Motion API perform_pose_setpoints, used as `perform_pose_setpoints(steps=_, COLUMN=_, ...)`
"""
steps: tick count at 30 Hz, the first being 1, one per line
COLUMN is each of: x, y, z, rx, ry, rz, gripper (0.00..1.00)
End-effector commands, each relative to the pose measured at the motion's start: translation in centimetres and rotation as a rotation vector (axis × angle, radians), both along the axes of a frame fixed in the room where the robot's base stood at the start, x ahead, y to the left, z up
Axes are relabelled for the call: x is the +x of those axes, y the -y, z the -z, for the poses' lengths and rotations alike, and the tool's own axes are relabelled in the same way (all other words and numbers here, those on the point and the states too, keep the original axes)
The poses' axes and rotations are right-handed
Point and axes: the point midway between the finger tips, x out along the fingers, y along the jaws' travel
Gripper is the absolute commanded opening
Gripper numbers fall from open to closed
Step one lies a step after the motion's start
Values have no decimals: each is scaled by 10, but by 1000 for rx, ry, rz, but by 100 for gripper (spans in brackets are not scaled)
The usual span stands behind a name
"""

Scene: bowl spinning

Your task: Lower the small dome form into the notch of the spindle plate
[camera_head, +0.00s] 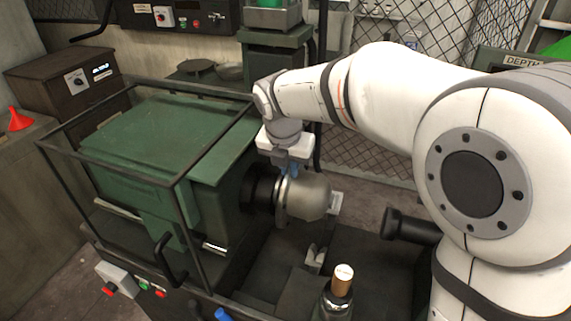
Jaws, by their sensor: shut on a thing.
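The small dome form (309,198) is a smooth silver-beige dome lying on its side, its rounded end facing right. The spindle plate (282,201) is a thin disc, seen nearly edge-on, at the end of the dark spindle (260,188) on the green lathe. The dome's base is close against the plate's right side. I cannot tell whether it sits in the notch, which is hidden. My gripper (291,171) points down from above, shut on the dome form near its base. The fingertips are small and partly hidden.
The green lathe headstock (150,150) stands inside a black frame guard (184,215) just left of my gripper. A black cylindrical part (408,226) juts out at right. A dark tray area lies below the dome.

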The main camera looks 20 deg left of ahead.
Motion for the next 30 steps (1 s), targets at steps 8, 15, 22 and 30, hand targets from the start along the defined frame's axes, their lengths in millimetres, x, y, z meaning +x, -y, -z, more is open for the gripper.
perform_pose_setpoints(steps=8, x=0, y=0, z=5, rx=1, ry=1, rz=0, gripper=0)
perform_pose_setpoints(steps=15, x=0, y=0, z=4, rx=1, ry=1, rz=0, gripper=0)
perform_pose_setpoints(steps=22, x=0, y=0, z=9, rx=0, ry=1, rz=0, gripper=0)
perform_pose_setpoints(steps=30, x=0, y=0, z=17, rx=0, ry=0, rz=0, gripper=0)
